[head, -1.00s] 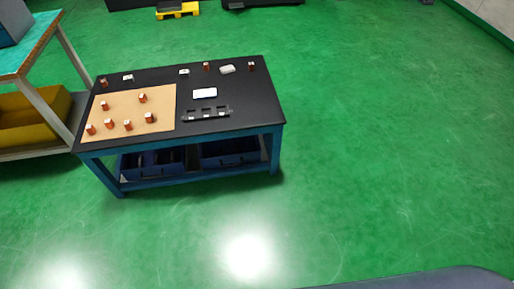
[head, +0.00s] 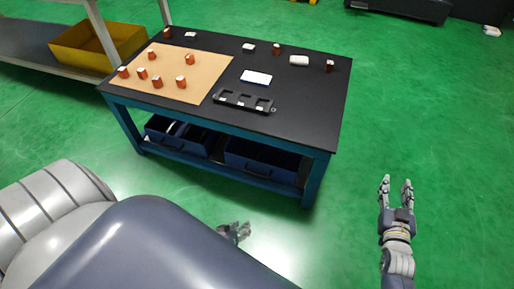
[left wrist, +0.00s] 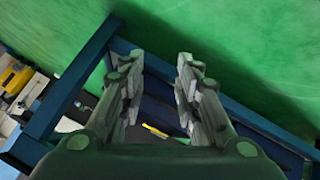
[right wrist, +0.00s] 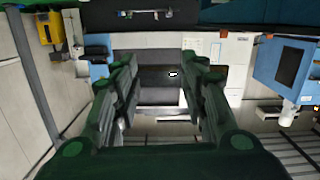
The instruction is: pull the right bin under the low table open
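The low table (head: 300,100) has a black top and a blue frame. Under it are two dark blue bins: the right bin (head: 262,160) and the left bin (head: 180,137). Both sit within the frame, under the top. My right gripper (head: 397,182) is right of the table, apart from it, with fingers spread and empty. In the right wrist view (right wrist: 160,78) its fingers are also apart. My left gripper (head: 236,230) is low in front of the table, partly hidden by my body. The left wrist view shows its fingers (left wrist: 156,75) apart, with blue frame bars beyond.
The tabletop holds a tan board (head: 205,75), several red-brown pieces, a white card (head: 256,77) and a black slotted holder (head: 244,101). A shelf with a yellow bin (head: 95,45) stands at left. Green floor is clear right of the table.

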